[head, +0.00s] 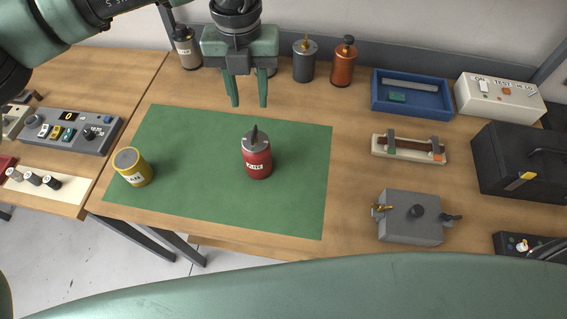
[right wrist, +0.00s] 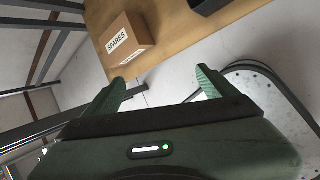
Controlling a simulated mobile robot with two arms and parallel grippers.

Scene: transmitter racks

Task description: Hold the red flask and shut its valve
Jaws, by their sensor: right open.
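The red flask (head: 258,162) stands upright on the green mat (head: 205,140) in the head view. It has a pale label, a grey top and a dark valve handle (head: 255,135) that sticks up from the top. My left gripper (head: 248,104) hangs with its fingers pointing down, behind and above the flask. Its fingers are apart with nothing between them, and it does not touch the flask. My right gripper (right wrist: 160,80) shows in the right wrist view, open and empty. It is over the floor near a bench edge, away from the flask.
A yellow can (head: 132,167) stands at the mat's left. Grey (head: 304,60) and orange (head: 343,62) flasks stand at the back. A blue tray (head: 411,108) and a grey valve box (head: 410,225) are at right. A SPARES carton (right wrist: 128,42) sits on a bench.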

